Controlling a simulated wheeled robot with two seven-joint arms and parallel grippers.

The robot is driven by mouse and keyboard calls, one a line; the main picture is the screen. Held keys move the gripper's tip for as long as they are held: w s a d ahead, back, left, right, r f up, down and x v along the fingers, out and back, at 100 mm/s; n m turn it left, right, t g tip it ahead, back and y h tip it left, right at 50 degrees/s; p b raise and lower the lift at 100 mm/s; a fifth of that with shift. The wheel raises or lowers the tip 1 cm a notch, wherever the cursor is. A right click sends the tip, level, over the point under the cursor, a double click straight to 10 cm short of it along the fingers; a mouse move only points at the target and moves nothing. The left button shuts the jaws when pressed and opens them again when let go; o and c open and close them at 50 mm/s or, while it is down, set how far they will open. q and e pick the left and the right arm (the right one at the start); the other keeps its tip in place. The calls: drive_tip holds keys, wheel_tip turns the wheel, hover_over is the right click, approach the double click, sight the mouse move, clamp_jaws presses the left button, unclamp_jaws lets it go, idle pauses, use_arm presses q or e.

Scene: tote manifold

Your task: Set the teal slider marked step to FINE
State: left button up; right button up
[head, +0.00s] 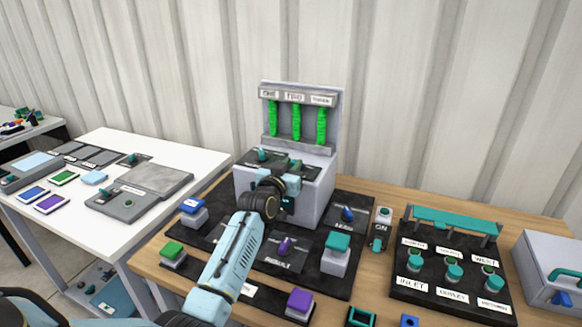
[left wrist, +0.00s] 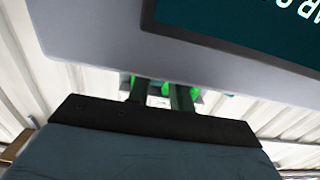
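A grey machine (head: 325,196) stands at the back of the wooden table, with a dark sloped control ledge on top. A small teal control (head: 262,155) sits at the ledge's left; another teal piece (head: 296,163) shows further right. Their markings are too small to read, so I cannot tell which is the step slider or where FINE lies. My left gripper (head: 290,186) is at the machine's front, just below the ledge, partly hiding it. In the left wrist view its two dark fingers (left wrist: 158,92) stand a little apart with a gap between them. My right gripper is not in view.
Three green columns (head: 297,122) rise behind the ledge. A dark board with coloured buttons, including a teal one (head: 338,241), lies around the machine. A teal-barred panel (head: 452,222) and a grey box (head: 548,262) stand right. A white table (head: 150,150) is at left.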

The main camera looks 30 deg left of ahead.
use_arm(q)
drive_tip(key=o, duration=0.3)
drive_tip(key=shift+a, duration=0.2)
drive_tip(key=shift+o, duration=0.2)
drive_tip(key=shift+d, duration=0.1)
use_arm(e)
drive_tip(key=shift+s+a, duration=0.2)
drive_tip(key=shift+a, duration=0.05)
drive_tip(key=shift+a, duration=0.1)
use_arm(q)
drive_tip(key=shift+s+d, duration=0.1)
drive_tip(key=shift+s, duration=0.5)
drive_tip(key=s+d+p, duration=0.1)
drive_tip(key=s, duration=1.1)
drive_tip(key=shift+d+p, duration=0.35)
drive_tip(key=shift+d, duration=0.05)
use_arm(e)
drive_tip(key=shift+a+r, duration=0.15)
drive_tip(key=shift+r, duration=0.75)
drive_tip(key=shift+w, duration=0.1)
